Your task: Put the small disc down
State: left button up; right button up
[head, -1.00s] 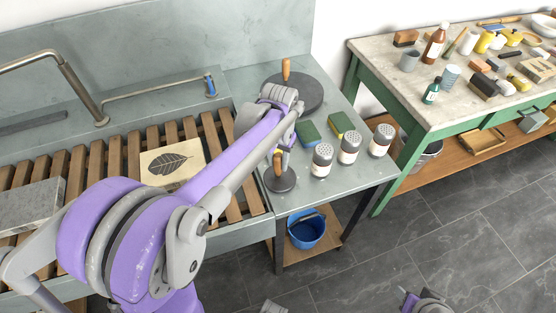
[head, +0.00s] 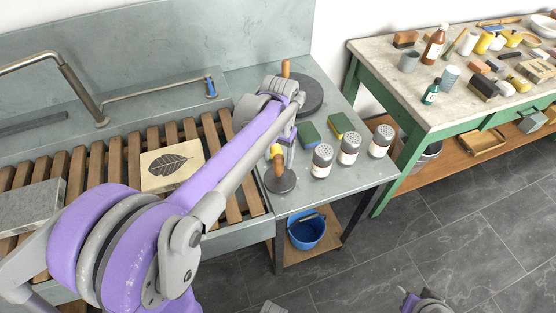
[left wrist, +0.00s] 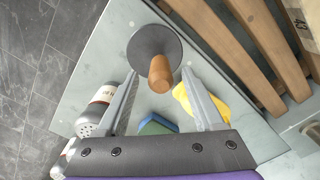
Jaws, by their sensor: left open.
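The small disc (head: 282,184) is dark and round with an upright wooden handle. It rests flat on the grey counter near its front left corner. In the left wrist view, the small disc (left wrist: 147,38) lies ahead of my fingers, its handle pointing toward the camera. My left gripper (head: 282,157) is just above the disc, partly hidden by its own wrist. In the left wrist view my left gripper (left wrist: 160,74) is open, with one finger on each side of the handle, and neither finger visibly presses on it.
A larger disc (head: 311,95) with a wooden handle stands behind. Sponges (head: 309,134) and several shaker jars (head: 322,160) stand to the right. A yellow thing (left wrist: 207,105) is close to one finger. The slatted rack (head: 229,160) is left; a blue bucket (head: 306,231) is below.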

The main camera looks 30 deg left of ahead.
pick_arm(q)
notch_tip(320, 180, up, 9)
jog(key=shift+r+p, duration=0.15)
jog(key=shift+p, duration=0.2)
jog(key=shift+s+d+r, duration=0.1)
jog(key=shift+s+d, duration=0.05)
jog(key=shift+s, duration=0.05)
jog(key=s+d+f+t, duration=0.2)
jog(key=s+d+f, duration=0.1)
jog(key=s+f, duration=0.3)
jog(key=s+d+f+t, duration=0.3)
jog(key=s+d+f, duration=0.1)
jog(key=s, duration=0.6)
jog(key=shift+d+f+m, duration=0.2)
jog(key=shift+f+m, duration=0.2)
jog(key=shift+f, duration=0.5)
jog(key=shift+s, duration=0.1)
jog(key=shift+w+r+p, duration=0.35)
jog(key=shift+r+p, duration=0.4)
jog(key=shift+r, duration=0.15)
